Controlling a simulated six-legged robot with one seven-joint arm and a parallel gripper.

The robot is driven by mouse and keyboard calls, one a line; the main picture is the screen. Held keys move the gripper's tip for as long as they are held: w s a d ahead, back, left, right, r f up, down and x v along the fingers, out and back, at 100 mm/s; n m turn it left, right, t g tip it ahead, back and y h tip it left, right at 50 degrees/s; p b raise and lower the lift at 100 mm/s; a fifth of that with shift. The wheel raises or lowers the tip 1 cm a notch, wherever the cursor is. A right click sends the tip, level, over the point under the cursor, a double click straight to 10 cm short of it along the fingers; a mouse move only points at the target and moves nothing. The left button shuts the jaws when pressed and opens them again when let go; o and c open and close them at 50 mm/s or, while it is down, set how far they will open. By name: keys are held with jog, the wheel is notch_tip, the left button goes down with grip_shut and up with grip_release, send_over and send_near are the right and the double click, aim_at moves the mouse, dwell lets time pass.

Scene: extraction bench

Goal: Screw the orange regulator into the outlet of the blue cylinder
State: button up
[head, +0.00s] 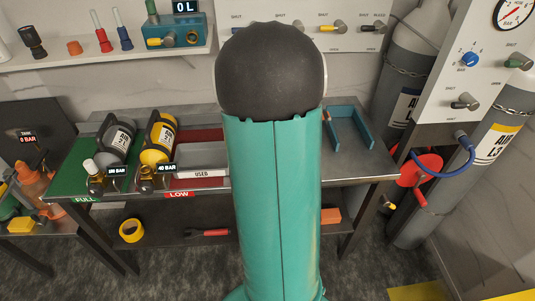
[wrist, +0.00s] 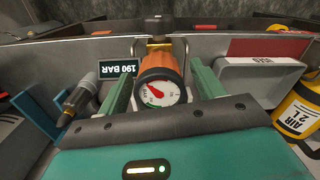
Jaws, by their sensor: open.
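The orange regulator (wrist: 160,68) shows in the wrist view, with its round white gauge facing me. My gripper (wrist: 159,78) is open, with one green finger on each side of the regulator. I see no clear contact between the fingers and the regulator. A brass fitting (wrist: 159,45) shows just beyond the regulator; I cannot tell whether the two are joined. A "190 BAR" label (wrist: 117,68) stands to the left. The blue cylinder is not clearly seen in either view. In the head view my arm hides the gripper and the regulator.
In the head view, a grey cylinder (head: 115,143) and a yellow cylinder (head: 160,140) lie at left on the bench. A USED tray (head: 202,172) sits beside them. A blue cradle (head: 350,128) is at right. A dark tool (wrist: 80,95) stands left of my fingers.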

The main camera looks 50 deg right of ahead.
jog(key=n, duration=0.9)
jog(key=shift+c, duration=0.5)
